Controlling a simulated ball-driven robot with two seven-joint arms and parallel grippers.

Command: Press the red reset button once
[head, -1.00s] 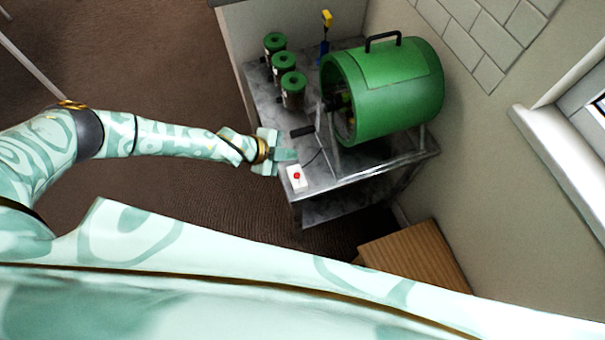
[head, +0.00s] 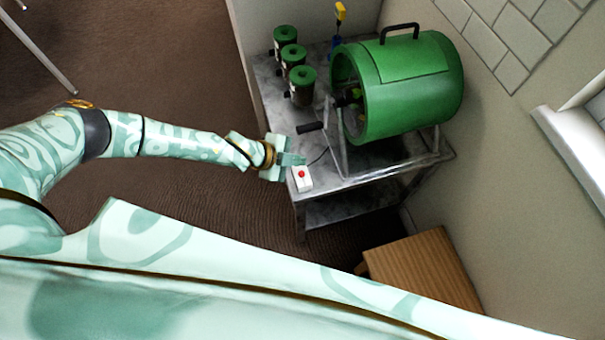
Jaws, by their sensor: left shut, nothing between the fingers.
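The red reset button (head: 301,174) sits on a small white box (head: 305,185) near the front left corner of the grey metal table (head: 356,177). A thin dark cable runs from the box toward the drum. My left gripper (head: 300,159) is shut and empty. Its fingertips are close to the box, just behind the button in the picture; I cannot tell whether they touch anything. My right gripper is not in view.
A green drum (head: 415,80) with a crank handle (head: 310,127) stands on the table close to my left gripper. Several green-lidded jars (head: 302,88) and a yellow-handled tool (head: 340,14) stand behind. A wooden piece of furniture (head: 425,270) is at the lower right.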

